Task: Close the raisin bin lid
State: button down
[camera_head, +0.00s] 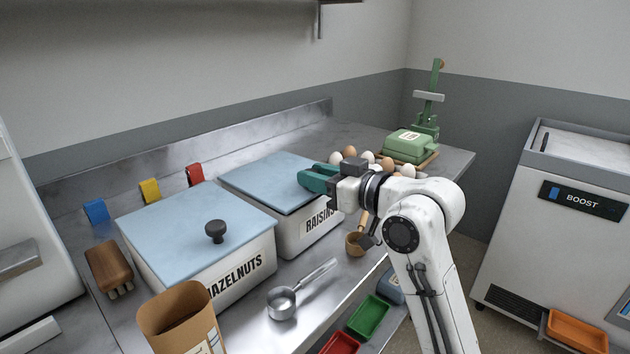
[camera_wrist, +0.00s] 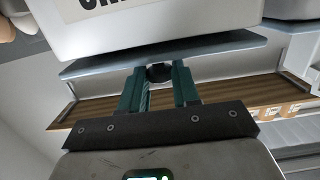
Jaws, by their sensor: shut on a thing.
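The raisin bin (camera_head: 310,235) is a white box labelled RAISINS, partly hidden by my arm. Its pale blue lid (camera_head: 262,180) lies across its top in the head view; I cannot tell whether it sits fully flush. My gripper (camera_head: 308,178) has teal fingers and is at the lid's right side. In the wrist view, my gripper (camera_wrist: 159,80) has its fingers on either side of the dark lid knob (camera_wrist: 159,72), shut on it. The lid's edge (camera_wrist: 215,45) shows there along the white bin wall (camera_wrist: 150,25), seen upside down. The knob is hidden in the head view.
The hazelnut bin (camera_head: 240,282), lid on, stands left of the raisin bin. A metal scoop (camera_head: 283,302) and a wooden scoop (camera_head: 355,243) lie in front. Coloured clips stand at the back left.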

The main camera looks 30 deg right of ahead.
jog(key=shift+s+d+f+t+b, duration=0.1)
jog(key=shift+f+t+b, duration=0.3)
jog(key=shift+f, duration=0.15)
jog(key=c, duration=0.8)
grip_release()
jog(key=v, duration=1)
jog(key=shift+s+d, duration=0.15)
jog(key=shift+s, duration=0.2)
